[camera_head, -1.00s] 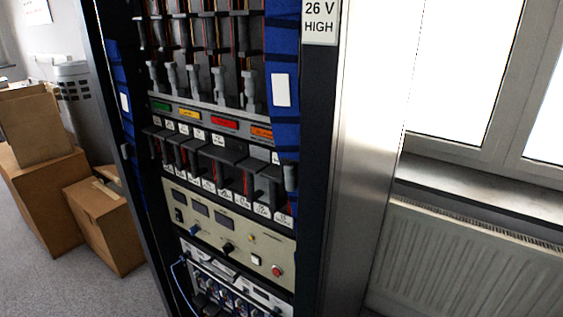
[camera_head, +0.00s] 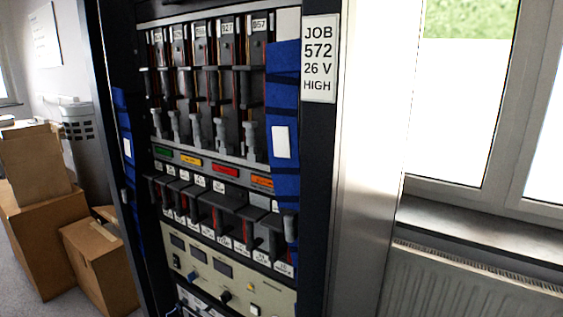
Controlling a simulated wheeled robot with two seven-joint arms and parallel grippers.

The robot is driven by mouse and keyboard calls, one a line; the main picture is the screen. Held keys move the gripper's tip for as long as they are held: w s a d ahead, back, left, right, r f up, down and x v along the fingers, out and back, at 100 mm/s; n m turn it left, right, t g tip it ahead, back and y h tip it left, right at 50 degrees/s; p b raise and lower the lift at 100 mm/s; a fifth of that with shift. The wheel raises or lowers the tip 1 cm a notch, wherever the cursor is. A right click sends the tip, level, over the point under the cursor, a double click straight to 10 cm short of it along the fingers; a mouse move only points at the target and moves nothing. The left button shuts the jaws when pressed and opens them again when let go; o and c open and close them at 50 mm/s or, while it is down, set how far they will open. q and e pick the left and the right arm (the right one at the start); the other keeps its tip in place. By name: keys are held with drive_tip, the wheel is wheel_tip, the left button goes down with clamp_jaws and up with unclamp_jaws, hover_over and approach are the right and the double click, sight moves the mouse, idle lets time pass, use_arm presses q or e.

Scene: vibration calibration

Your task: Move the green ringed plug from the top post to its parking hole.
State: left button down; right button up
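Neither of my grippers shows in the head view. I cannot make out a green ringed plug or a top post here. A tall dark equipment rack (camera_head: 314,200) fills the middle. Its upper bay holds a row of upright modules (camera_head: 203,90) with grey levers. Below them is a strip with a green label (camera_head: 162,153), a yellow label (camera_head: 191,160), a red label (camera_head: 226,170) and an orange label (camera_head: 262,182). A beige panel (camera_head: 270,291) with small displays and knobs sits lower. The plugs on the lower panel (camera_head: 190,300) are mostly cut off by the frame's bottom edge.
A sign (camera_head: 319,58) reading "JOB 572 26 V HIGH" is on the rack's right post. Cardboard boxes (camera_head: 100,268) stand on the floor at left, near a grey bin (camera_head: 84,150). A window (camera_head: 470,110) and a radiator (camera_head: 460,285) are at right.

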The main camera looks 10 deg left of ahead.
use_arm(q)
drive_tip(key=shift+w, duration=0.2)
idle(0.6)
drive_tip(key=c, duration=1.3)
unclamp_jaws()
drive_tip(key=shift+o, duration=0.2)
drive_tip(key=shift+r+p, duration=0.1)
drive_tip(key=shift+p, duration=0.2)
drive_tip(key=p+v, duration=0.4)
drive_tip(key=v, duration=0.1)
drive_tip(key=shift+p, duration=0.4)
